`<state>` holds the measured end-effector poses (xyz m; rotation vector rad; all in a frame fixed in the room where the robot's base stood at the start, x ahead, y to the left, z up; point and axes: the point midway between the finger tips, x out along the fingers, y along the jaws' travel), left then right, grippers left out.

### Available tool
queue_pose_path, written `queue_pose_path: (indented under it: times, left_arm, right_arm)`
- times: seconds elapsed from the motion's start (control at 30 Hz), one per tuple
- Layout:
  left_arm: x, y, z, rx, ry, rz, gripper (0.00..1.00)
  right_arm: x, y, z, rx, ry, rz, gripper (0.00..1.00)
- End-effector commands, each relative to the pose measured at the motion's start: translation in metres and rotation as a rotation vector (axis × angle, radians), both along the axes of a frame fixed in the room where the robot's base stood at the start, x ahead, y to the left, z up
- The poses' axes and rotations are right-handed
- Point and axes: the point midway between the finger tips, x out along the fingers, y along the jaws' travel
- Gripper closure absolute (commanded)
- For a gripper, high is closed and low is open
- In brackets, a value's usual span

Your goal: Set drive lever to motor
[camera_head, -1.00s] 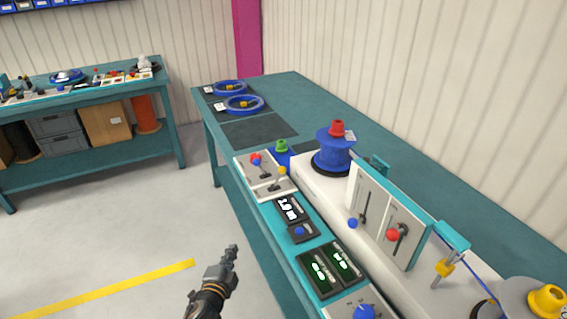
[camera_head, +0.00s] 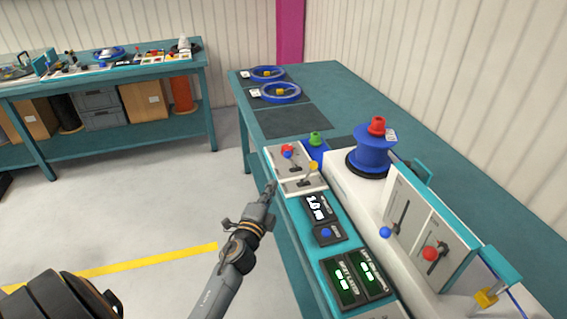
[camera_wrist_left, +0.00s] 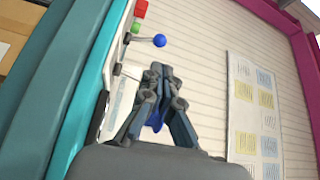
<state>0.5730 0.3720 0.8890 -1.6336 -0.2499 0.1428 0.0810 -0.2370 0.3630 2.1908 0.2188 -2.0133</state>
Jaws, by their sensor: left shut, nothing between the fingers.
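No label reading "drive" or "motor" is legible, so I cannot tell which lever is the drive lever. On the bench, a white plate (camera_head: 278,168) carries a lever with a blue knob (camera_head: 288,155) and a red part (camera_head: 288,148). A second plate (camera_head: 292,188) beside it carries a yellow-knobbed lever (camera_head: 313,166). My left gripper (camera_head: 270,190) is shut and empty, near the bench's front edge beside these plates. In the left wrist view, its fingers (camera_wrist_left: 163,72) are together, and a blue ball knob (camera_wrist_left: 160,40) on a rod shows beyond them, apart from them.
An upright panel (camera_head: 413,228) has slotted levers with a blue knob (camera_head: 386,232) and a red knob (camera_head: 430,253). A blue reel (camera_head: 373,150) stands behind the plates. Digital displays (camera_head: 356,282) lie along the bench front.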

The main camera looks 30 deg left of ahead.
Motion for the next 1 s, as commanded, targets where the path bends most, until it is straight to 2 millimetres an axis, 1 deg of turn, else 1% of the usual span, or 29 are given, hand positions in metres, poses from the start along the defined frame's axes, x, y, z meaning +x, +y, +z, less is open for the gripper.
queue_pose_path:
  times: [0.03,0.1,0.3,0.4,0.5,0.6,0.7,1.0]
  left_arm:
    - [0.012,0.003,0.003,0.000,-0.002,0.000,1.00]
    - [0.028,0.007,0.004,0.000,-0.003,0.001,1.00]
    - [0.068,0.017,0.005,-0.001,-0.002,0.000,1.00]
    - [0.084,0.021,0.006,-0.003,-0.002,0.002,1.00]
    - [0.095,0.024,0.005,-0.002,0.000,0.001,1.00]
    - [0.102,0.026,0.006,-0.002,0.000,0.001,1.00]
    - [0.105,0.027,0.006,-0.002,0.000,0.000,1.00]
    - [0.106,0.027,0.006,-0.001,0.001,0.000,1.00]
  right_arm:
    - [0.002,0.000,0.003,0.001,-0.003,0.000,0.51]
    - [0.003,0.000,0.004,0.001,-0.005,0.000,0.51]
    - [0.005,0.001,0.004,0.002,-0.008,0.000,0.51]
    - [0.005,0.001,0.003,0.002,-0.008,0.000,0.51]
    - [0.006,0.001,0.001,0.002,-0.009,0.000,0.51]
    - [0.006,0.001,0.001,0.002,-0.009,0.000,0.51]
    - [0.006,0.002,0.001,0.003,-0.009,0.000,0.51]
    - [0.006,0.004,0.001,0.005,-0.009,-0.001,0.51]
